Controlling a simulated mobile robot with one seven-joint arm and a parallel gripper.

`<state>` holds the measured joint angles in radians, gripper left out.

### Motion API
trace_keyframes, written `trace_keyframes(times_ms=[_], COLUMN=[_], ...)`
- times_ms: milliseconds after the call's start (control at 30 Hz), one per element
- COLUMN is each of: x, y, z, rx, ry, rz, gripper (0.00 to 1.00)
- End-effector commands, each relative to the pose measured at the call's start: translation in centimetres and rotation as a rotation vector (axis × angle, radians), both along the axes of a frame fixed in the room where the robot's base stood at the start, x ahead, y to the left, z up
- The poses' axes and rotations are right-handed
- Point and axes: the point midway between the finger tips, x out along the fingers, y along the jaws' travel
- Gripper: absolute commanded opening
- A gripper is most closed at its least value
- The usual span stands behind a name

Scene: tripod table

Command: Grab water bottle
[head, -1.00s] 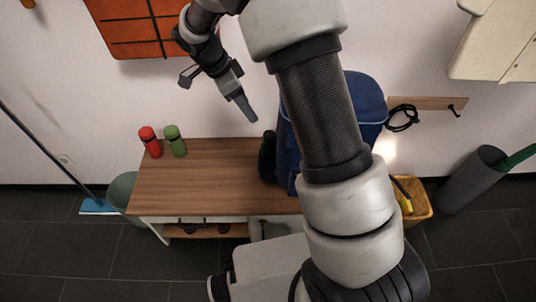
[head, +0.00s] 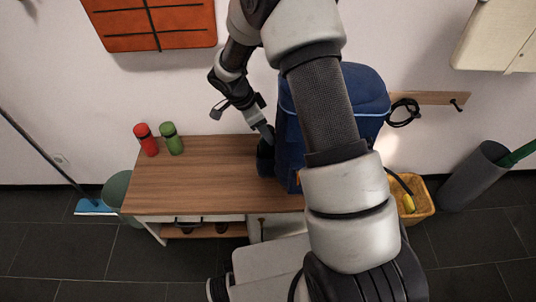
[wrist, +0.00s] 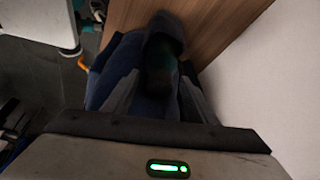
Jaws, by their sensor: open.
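A dark bottle (head: 265,160) sits against the left side of the blue backpack (head: 292,130) on the wooden bench (head: 195,180). My gripper (head: 267,132) is at the top of this dark bottle. In the wrist view my gripper (wrist: 157,98) is open, with one finger on each side of the dark bottle (wrist: 162,58); contact cannot be told. The backpack (wrist: 125,60) lies behind the left finger there. A red bottle (head: 146,140) and a green bottle (head: 171,139) stand upright at the bench's back left. My arm hides part of the backpack.
The white wall is close behind the bench. A yellow crate (head: 422,194) and a grey bin (head: 475,177) stand on the floor at right. A green bucket (head: 116,190) is at left. The bench's middle is clear.

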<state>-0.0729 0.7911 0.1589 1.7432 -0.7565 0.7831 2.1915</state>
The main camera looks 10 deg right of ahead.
Motion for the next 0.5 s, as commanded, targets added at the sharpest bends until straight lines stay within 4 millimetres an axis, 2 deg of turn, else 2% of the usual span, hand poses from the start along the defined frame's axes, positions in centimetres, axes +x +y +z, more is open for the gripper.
trace_keyframes(times_ms=[100, 333, 500], x=[0.09, 0.10, 0.10], y=[-0.30, -0.31, -0.31], z=[-0.72, -0.71, -0.69], rx=[0.001, 0.000, 0.000], ry=[-0.002, -0.002, -0.001], rz=[-0.001, -0.001, -0.001], gripper=[0.52, 0.51, 0.22])
